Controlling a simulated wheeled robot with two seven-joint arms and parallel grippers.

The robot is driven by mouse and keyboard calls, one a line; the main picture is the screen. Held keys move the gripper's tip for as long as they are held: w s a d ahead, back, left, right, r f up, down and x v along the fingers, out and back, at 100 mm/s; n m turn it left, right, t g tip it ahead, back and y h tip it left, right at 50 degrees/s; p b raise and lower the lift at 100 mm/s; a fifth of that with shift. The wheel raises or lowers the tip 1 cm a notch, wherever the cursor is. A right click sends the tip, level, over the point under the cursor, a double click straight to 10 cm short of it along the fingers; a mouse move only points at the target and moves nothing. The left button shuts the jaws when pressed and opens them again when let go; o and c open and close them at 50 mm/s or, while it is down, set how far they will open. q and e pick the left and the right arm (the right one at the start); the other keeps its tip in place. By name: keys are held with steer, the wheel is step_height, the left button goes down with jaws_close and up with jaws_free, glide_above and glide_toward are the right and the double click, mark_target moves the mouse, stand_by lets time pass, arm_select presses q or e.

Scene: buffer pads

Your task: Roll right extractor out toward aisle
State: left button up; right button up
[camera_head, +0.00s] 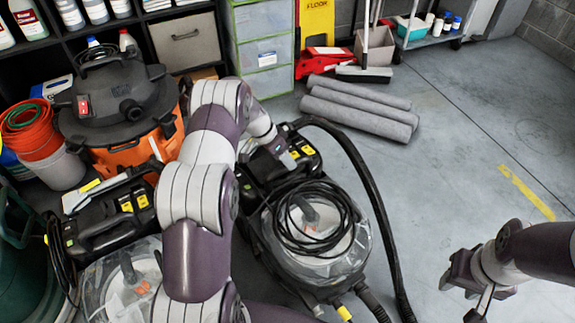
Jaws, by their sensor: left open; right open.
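The right extractor (345,252) is a low black machine with a clear tank, a coiled black cable on top and a thick black hose along its right side. It stands on the floor at the centre. A similar left extractor (118,215) stands to its left, partly hidden by my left arm. My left gripper (283,152) is open at the upper body of the right extractor, by its yellow-marked black part; its fingertips are hard to make out, and I cannot tell whether they touch. My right gripper (468,292) is open and empty over bare floor at the lower right.
An orange and black vacuum (130,105) and a bucket with an orange hose (32,140) stand at the left. Grey rolled pads (357,112) lie behind the right extractor. Shelves and drawers (262,50) line the back. Floor to the right is clear, with a yellow line (527,192).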

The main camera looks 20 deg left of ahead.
arm_select(q)
steer(key=x, duration=0.2)
steer(key=shift+w+d+f, duration=0.1)
steer(key=shift+f, duration=0.15)
jaws_close()
